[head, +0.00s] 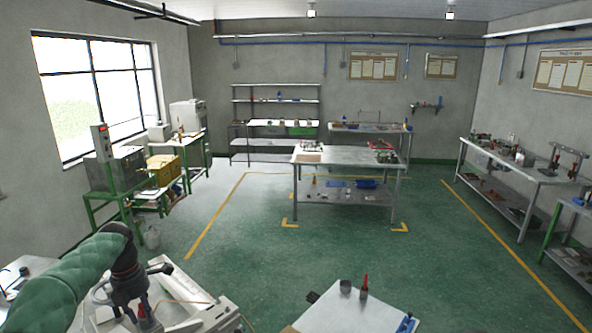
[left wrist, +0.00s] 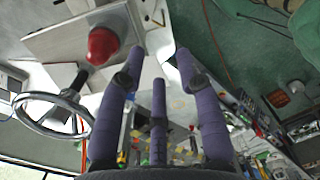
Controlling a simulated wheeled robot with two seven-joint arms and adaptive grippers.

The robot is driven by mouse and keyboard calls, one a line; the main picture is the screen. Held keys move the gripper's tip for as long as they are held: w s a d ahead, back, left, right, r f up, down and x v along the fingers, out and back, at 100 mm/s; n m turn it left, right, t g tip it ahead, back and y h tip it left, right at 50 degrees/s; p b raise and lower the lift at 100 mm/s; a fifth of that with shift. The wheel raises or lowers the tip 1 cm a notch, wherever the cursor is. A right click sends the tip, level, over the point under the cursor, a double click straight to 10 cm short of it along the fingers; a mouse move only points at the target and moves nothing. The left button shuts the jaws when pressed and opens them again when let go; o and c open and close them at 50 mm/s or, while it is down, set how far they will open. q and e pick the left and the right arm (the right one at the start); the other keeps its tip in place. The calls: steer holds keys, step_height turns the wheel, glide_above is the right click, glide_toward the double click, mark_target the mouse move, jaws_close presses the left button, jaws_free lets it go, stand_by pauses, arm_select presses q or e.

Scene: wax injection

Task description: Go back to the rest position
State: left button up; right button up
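My left arm, in a green sleeve, comes in from the lower left of the head view. My left gripper (head: 143,314) points down beside a pale bench-top machine (head: 185,318). In the left wrist view my left gripper (left wrist: 160,60) shows purple fingers spread apart, with nothing held between them. A red knob (left wrist: 103,45) and a metal handwheel (left wrist: 48,115) lie to the left of the fingers in that view. They look close, but I see no contact. My right gripper is in neither view.
A small table (head: 330,317) in front holds a dark cup (head: 346,287) and a red-topped bottle (head: 364,289). A metal workbench (head: 345,156) stands mid-room. Another bench (head: 500,165) lines the right wall. The green floor (head: 330,250) between is clear.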

arm_select(q)
steer(key=s+d+f+m+h, duration=0.15)
steer(key=d+f+m, duration=0.35)
steer(key=f, duration=0.5)
steer(key=s+d+f+m, duration=0.2)
steer(key=d+f+m, duration=0.3)
steer(key=f, duration=0.5)
steer(key=s+d+f+m+h, duration=0.15)
steer(key=d+f+m, duration=0.35)
steer(key=f, duration=0.5)
steer(key=s+d+f+m, duration=0.4)
steer(key=s+d, duration=0.1)
steer(key=s, duration=0.3)
steer(key=s+d+f+m, duration=0.3)
steer(key=s+d+m, duration=0.1)
steer(key=s, duration=0.5)
steer(key=s+d+f+m, duration=0.4)
steer(key=s+d, duration=0.1)
steer(key=s, duration=0.3)
step_height(320, 180, down, 26)
steer(key=w+d+m+b, duration=0.1)
steer(key=b, duration=2.6)
steer(key=shift+w+d, duration=0.2)
steer(key=shift+d, duration=0.05)
